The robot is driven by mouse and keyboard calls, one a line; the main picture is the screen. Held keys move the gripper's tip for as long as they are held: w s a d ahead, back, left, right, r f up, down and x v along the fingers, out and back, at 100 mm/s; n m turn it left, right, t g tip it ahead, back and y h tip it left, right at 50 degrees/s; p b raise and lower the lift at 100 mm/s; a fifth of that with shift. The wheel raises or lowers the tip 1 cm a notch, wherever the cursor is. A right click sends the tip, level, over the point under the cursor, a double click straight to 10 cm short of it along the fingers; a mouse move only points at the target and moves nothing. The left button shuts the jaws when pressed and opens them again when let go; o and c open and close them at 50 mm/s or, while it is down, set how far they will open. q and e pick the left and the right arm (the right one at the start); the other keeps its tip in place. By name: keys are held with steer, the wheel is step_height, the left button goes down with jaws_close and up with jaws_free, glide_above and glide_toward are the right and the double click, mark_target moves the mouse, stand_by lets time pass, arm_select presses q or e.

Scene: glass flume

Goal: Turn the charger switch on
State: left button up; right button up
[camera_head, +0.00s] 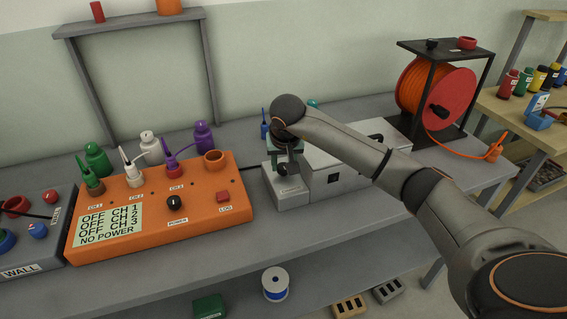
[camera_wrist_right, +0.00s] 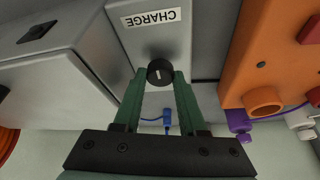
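The charger is a grey box (camera_head: 291,197) at the middle of the bench, with a CHARGE label on its sloped face. Its switch is a round black knob (camera_wrist_right: 160,72) with a white mark, seen in the right wrist view just below the upside-down label. My right gripper (camera_head: 287,168) points down over the charger and hides the knob in the head view. In the wrist view its green fingers (camera_wrist_right: 161,80) are apart, with the tips on either side of the knob. I cannot tell whether they touch it. My left gripper is not in view.
An orange box (camera_head: 143,233) with a display, knob and bottles stands left of the charger. A larger grey case (camera_head: 336,160) adjoins it on the right. A red and orange cable reel (camera_head: 440,92) stands behind right. The bench front strip (camera_head: 300,232) is clear.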

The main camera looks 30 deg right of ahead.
jaws_close()
steer(key=shift+r, duration=0.1)
steer(key=shift+w+m+h, duration=0.1)
steer(key=shift+m+h, duration=0.2)
steer(key=shift+m, duration=0.4)
steer(key=shift+m+g+h+p, duration=0.35)
steer(key=shift+m+p, duration=0.25)
steer(key=shift+m, duration=0.6)
steer(key=m+g, duration=0.1)
steer(key=m, duration=0.1)
steer(key=m+g+h, duration=0.1)
steer(key=m, duration=0.2)
steer(key=shift+w+a+m+p, duration=0.2)
steer(key=shift+m+p, duration=0.1)
steer(key=shift+p, duration=0.1)
steer(key=m+g, duration=0.1)
steer(key=m, duration=0.3)
steer(key=shift+w+g, duration=0.1)
steer(key=shift+g, duration=0.25)
steer(key=shift+w+d+m+g+y+b, duration=0.15)
steer(key=shift+m+g+b, duration=0.2)
steer(key=shift+m, duration=0.75)
steer(key=shift+s+a+m+g+y+b, duration=0.1)
steer(key=shift+m+g+b, duration=0.25)
steer(key=shift+m, duration=0.75)
